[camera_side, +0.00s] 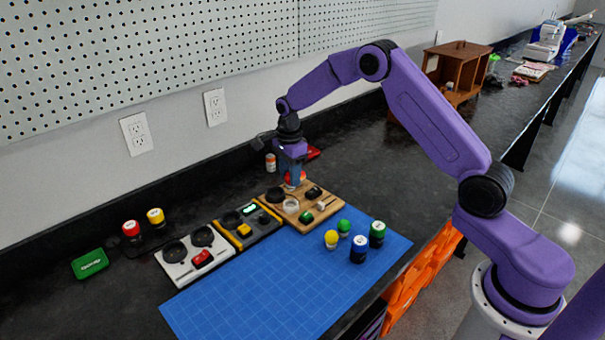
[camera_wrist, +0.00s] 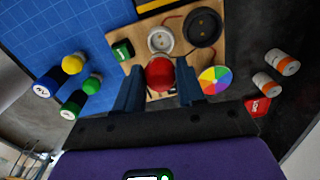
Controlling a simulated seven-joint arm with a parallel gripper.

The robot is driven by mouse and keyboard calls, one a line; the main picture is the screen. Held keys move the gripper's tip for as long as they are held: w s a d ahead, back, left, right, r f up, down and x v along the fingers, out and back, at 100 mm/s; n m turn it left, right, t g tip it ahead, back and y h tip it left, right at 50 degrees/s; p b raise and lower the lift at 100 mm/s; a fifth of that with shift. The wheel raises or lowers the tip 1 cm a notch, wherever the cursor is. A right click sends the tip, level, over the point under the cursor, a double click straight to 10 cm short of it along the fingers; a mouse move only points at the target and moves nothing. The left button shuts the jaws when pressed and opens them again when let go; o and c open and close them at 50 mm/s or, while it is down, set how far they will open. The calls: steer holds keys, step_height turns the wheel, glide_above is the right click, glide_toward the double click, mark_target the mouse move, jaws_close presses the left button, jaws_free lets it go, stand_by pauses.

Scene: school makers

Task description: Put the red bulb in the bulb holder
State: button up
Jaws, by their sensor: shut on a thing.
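The red bulb (camera_wrist: 160,73) is between the two fingers of my gripper (camera_wrist: 159,86) in the wrist view. My gripper is shut on it. In the side view my gripper (camera_side: 293,178) points down over the back of a wooden board (camera_side: 325,213), with a bit of red showing at its fingertips. The bulb holder, a pale round socket (camera_side: 291,206), is on the board in front of the gripper. It also shows in the wrist view (camera_wrist: 160,40), just beyond the bulb and apart from it. The bulb's base is hidden.
The board also carries a black round part (camera_wrist: 203,27), a green block (camera_wrist: 122,50) and a colour wheel (camera_wrist: 213,80). A yellow bulb (camera_side: 331,238), a green bulb (camera_side: 344,226) and two batteries stand on the blue mat (camera_side: 270,280). Two modules (camera_side: 193,254) sit left of the board.

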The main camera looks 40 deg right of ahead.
mark_target(290, 190)
steer(key=shift+w+f, duration=0.1)
steer(key=shift+f, duration=2.8)
steer(key=shift+f, duration=0.6)
steer(key=o, duration=0.8)
steer(key=shift+c, duration=0.2)
steer(key=shift+r, duration=5.5)
